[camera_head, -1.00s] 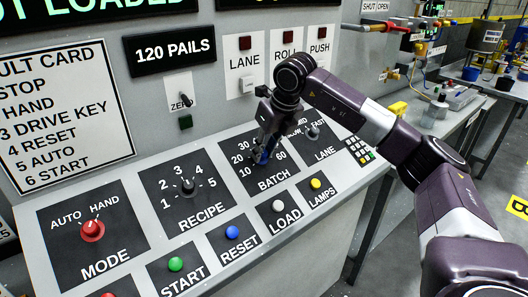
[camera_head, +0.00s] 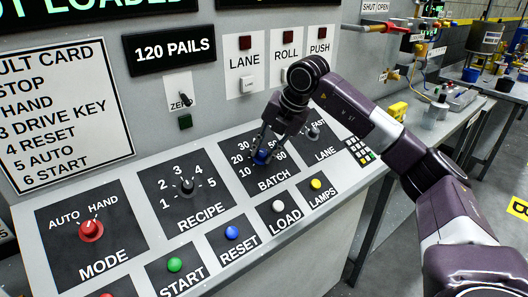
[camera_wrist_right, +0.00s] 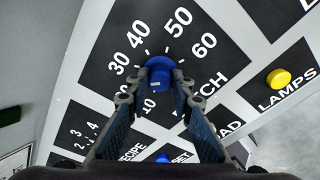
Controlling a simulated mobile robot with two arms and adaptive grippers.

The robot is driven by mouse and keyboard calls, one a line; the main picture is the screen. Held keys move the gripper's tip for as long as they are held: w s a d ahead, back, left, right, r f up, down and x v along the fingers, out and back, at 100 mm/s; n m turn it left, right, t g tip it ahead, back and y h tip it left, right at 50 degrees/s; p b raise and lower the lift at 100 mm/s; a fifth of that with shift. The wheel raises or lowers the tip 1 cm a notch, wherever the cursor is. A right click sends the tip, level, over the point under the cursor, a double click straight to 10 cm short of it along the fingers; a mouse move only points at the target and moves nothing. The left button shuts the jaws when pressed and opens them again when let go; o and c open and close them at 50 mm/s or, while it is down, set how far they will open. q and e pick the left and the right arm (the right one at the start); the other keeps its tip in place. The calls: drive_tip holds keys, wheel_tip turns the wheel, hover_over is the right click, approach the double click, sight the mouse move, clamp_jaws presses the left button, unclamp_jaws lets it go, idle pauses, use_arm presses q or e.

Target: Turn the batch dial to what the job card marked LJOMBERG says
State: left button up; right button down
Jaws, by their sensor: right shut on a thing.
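The batch dial (camera_head: 261,157) is a blue knob on a black plate marked BATCH, with numbers 10 to 60 around it. In the right wrist view the blue knob (camera_wrist_right: 159,68) sits between my fingertips, with the numbers fanned around it. My right gripper (camera_head: 263,151) reaches down onto the dial and is shut on it; its two fingers also show in the wrist view (camera_wrist_right: 160,80). A small pale mark shows on the knob's near side, but I cannot tell surely which number the dial points to. No card reading LJOMBERG is in view. My left gripper is not in view.
The recipe dial (camera_head: 187,187) and red mode knob (camera_head: 91,230) are to the left. The load button (camera_head: 278,206), yellow lamps button (camera_head: 316,184) and lane dial (camera_head: 313,133) are close by. A fault card (camera_head: 62,112) hangs on the upright panel.

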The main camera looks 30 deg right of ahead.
drive_tip(key=shift+m, duration=2.1)
drive_tip(key=shift+d+r+t, duration=0.1)
drive_tip(key=shift+t, duration=0.2)
drive_tip(key=c, duration=1.7)
unclamp_jaws()
drive_tip(key=v, duration=1.2)
drive_tip(key=shift+w+d, duration=0.1)
